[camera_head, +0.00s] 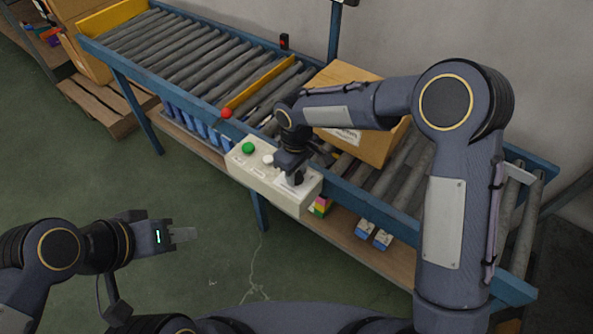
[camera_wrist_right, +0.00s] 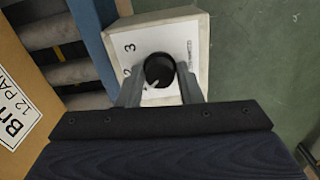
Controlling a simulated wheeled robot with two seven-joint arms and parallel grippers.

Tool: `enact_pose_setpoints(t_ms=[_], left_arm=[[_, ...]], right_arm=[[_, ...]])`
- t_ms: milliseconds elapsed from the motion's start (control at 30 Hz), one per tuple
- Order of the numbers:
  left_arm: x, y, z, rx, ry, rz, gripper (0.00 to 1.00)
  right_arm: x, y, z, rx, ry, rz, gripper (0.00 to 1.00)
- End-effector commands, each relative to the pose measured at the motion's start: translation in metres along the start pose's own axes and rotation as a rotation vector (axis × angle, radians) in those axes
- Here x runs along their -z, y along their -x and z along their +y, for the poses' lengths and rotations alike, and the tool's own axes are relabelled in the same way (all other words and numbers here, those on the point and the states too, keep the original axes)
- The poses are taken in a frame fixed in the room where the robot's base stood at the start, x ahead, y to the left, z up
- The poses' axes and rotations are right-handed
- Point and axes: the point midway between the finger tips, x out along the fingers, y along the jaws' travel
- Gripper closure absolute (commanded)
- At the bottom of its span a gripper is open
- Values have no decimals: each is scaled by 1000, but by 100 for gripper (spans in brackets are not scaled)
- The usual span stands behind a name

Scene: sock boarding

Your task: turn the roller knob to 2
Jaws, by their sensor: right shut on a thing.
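The roller knob (camera_wrist_right: 160,70) is a round black dial with a pale pointer mark, on a white control box (camera_head: 246,176). The numbers 3 and 2 show beside it in the right wrist view; the 2 is partly covered by a finger. My right gripper (camera_wrist_right: 160,88) is shut on the knob, one finger on each side. In the head view my right gripper (camera_head: 295,178) reaches down onto the right end of the box and hides most of the knob. My left gripper (camera_head: 190,235) hangs over the floor, away from the box; its jaw opening is unclear.
The box also has a green button (camera_head: 248,148) and a white button (camera_head: 268,159). A roller conveyor (camera_head: 190,57) with a blue frame carries a cardboard box (camera_head: 372,148) beside my right arm. Small blue-white packs (camera_head: 364,228) lie on the lower shelf.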

Motion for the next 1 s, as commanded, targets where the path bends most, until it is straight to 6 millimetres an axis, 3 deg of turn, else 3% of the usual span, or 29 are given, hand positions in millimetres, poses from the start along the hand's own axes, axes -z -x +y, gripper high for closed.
enact_pose_setpoints(t_ms=[700,1000], left_arm=[[-6,-13,-6,0,0,0,64],[-7,-14,-6,0,0,0,64]], right_arm=[[0,0,0,-1,-549,0,90],[0,0,0,-1,-678,-1,90]])
